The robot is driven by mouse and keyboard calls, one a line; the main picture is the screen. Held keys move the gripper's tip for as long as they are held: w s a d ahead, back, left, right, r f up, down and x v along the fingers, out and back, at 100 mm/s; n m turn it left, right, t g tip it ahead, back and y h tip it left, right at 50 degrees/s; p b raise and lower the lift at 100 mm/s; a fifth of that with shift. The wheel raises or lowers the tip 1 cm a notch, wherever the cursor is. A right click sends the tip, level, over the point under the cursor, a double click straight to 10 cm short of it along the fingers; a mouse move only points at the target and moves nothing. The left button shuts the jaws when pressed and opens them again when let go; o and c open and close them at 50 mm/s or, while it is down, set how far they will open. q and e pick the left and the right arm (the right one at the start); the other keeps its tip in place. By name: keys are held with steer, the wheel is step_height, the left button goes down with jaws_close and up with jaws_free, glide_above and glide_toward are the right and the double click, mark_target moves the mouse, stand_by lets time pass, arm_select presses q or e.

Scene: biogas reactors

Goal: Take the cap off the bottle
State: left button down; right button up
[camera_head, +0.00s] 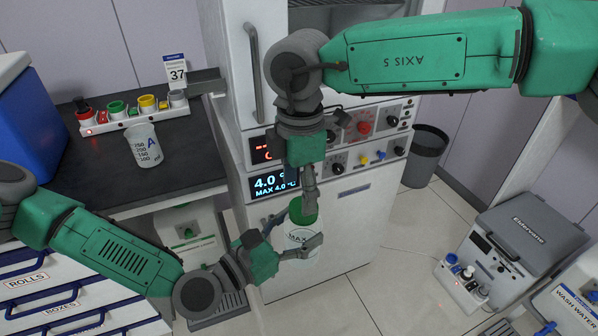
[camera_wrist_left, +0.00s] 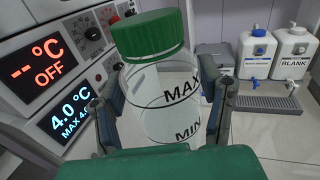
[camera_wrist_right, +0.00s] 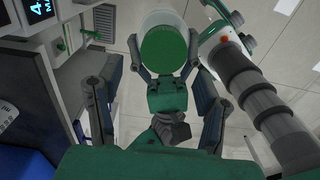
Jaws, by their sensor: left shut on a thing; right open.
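The clear bottle (camera_head: 303,236) with MAX and MIN marks stands upright in the air, with its green cap (camera_head: 302,211) on. My left gripper (camera_head: 300,250) is shut on the bottle's body. In the left wrist view, its fingers flank the bottle (camera_wrist_left: 165,105) below the cap (camera_wrist_left: 148,36). My right gripper (camera_head: 308,197) points down over the cap and is open. In the right wrist view, the cap (camera_wrist_right: 163,50) lies beyond the spread fingers of the right gripper (camera_wrist_right: 154,85). The head view does not clearly show whether they touch it.
A cabinet with a 4.0 °C display (camera_head: 270,184) and knobs stands behind the bottle. A black-topped bench (camera_head: 95,175) at left carries a beaker (camera_head: 144,146) and a coloured button strip (camera_head: 131,113). A grey bin (camera_head: 424,156) and Enervane box (camera_head: 530,235) stand right.

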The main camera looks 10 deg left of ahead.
mark_target(298, 206)
steer(key=shift+a+f, duration=0.15)
steer(key=shift+f, duration=2.1)
steer(key=shift+c, duration=0.4)
